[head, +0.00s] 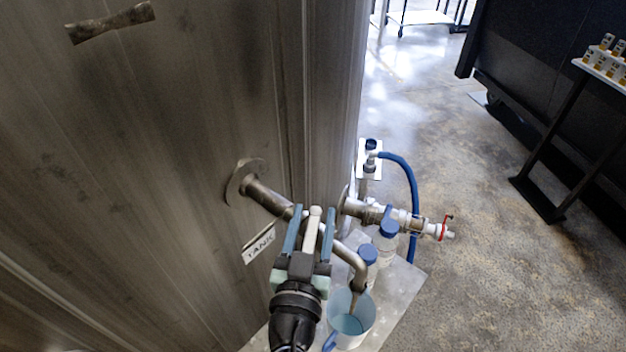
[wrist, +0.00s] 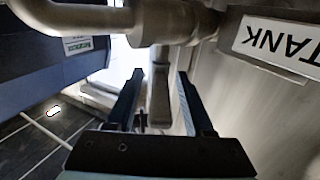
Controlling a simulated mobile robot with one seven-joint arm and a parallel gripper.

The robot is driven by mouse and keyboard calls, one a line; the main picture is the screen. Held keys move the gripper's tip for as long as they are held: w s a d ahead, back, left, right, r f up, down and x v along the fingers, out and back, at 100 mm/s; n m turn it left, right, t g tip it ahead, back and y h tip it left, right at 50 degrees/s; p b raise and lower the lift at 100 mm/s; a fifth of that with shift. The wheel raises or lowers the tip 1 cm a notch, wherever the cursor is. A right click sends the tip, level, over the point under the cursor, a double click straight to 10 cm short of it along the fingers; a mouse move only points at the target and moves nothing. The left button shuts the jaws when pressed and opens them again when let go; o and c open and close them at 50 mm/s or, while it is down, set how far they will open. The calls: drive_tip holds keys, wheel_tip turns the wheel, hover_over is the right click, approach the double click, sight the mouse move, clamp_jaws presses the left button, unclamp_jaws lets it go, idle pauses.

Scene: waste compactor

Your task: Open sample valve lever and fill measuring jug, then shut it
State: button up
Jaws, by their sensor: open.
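The sample pipe (head: 268,198) leaves the steel tank wall and bends down into a spout (head: 358,275). A light blue measuring jug (head: 338,336) stands below the spout. A thin brownish streak shows between spout and jug; I cannot tell if it is flowing liquid. The pale valve lever (head: 312,232) lies between the fingers of my open gripper (head: 310,210). In the wrist view the lever (wrist: 160,98) points away from the valve body, crosswise to the pipe, with my gripper (wrist: 160,76) around it. Gaps show on both sides.
Two blue-capped bottles (head: 388,238) stand behind the jug on a metal shelf (head: 405,285). A second valve with a red handle (head: 443,228) and a blue hose (head: 412,185) are beside them. A TANK label (head: 259,244) is on the wall. Open floor lies to the right.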

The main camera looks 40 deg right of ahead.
drive_tip(key=shift+s+a+f, duration=0.15)
drive_tip(key=shift+s+a, duration=0.15)
drive_tip(key=shift+a, duration=0.05)
drive_tip(key=b+v, duration=0.5)
drive_tip(key=v, duration=0.7)
drive_tip(key=shift+b, duration=0.3)
